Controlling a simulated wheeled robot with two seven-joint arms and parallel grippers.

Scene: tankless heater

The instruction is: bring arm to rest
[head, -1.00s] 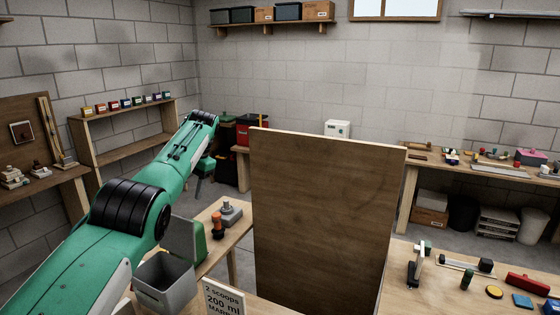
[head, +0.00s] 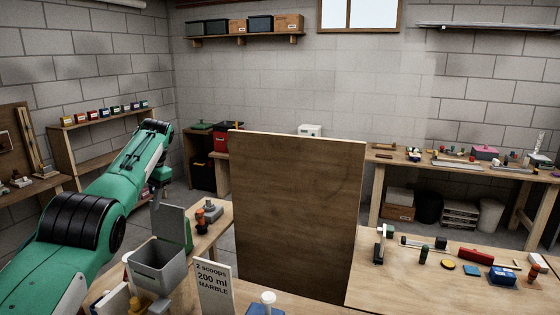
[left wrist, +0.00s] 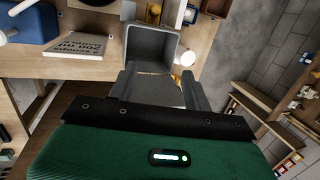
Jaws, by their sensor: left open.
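My left arm, green with black joint bands, reaches in from the left in the head view. My left gripper (head: 160,193) hangs small at its far end, above the floor behind the left worktable. In the left wrist view its two grey fingers (left wrist: 158,90) are apart, with nothing seen held between them. A grey bin with a raised lid (head: 158,268) stands on the worktable, nearer than the gripper in the head view. The bin also shows beyond the fingers in the left wrist view (left wrist: 151,45). My right gripper is not in view.
A sign reading "2 scoops 200 ml MARBLE" (head: 213,285) stands beside the bin. A tall brown board (head: 297,215) rises in the middle. The right worktable (head: 400,290) holds several tools and blocks. Shelves and a side bench line the walls.

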